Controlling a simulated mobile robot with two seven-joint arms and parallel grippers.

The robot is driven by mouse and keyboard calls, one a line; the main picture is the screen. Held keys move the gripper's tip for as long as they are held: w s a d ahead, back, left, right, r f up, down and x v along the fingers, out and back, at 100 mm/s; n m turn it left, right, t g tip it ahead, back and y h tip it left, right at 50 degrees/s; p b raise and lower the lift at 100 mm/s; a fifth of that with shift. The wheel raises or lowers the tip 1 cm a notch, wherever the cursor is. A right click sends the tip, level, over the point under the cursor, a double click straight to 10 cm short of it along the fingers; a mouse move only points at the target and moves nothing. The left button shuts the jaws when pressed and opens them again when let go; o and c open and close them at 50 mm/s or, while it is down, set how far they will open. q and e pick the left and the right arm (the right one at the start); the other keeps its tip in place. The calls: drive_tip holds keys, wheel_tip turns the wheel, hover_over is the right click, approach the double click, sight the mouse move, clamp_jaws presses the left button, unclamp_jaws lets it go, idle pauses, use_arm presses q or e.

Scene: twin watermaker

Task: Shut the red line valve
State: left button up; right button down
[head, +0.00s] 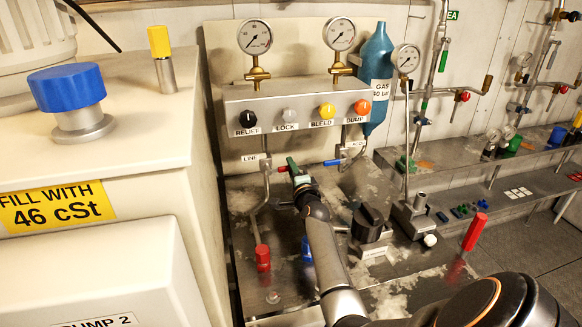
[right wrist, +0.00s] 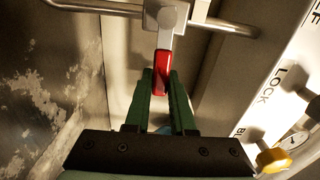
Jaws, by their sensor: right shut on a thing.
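The red line valve lever (right wrist: 162,66) shows in the right wrist view, fixed to a grey valve body (right wrist: 166,18) on a metal pipe. The lever appears to lie across the pipe and reaches back between my fingers. My right gripper (right wrist: 160,86), with green fingers, is shut on the lever's end. In the head view my right gripper (head: 289,167) is just right of the pipe below the LINE label (head: 257,157), and its fingers hide most of the lever. My left gripper is not in view.
A blue lever (head: 333,162) sits close to the right of my gripper. Above is a panel (head: 290,105) with black, grey, yellow and orange knobs and gauges. A red-capped fitting (head: 263,257) and a black block (head: 370,222) stand on the bench below.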

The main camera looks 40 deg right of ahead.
drive_tip(key=shift+f, duration=0.15)
idle(0.3)
drive_tip(key=c, duration=0.8)
unclamp_jaws()
drive_tip(key=shift+o, duration=0.2)
drive_tip(key=p+v, duration=0.6)
drive_tip(key=v, duration=0.6)
drive_tip(key=shift+s+p, duration=0.25)
drive_tip(key=shift+p, duration=0.1)
drive_tip(key=shift+a, duration=0.15)
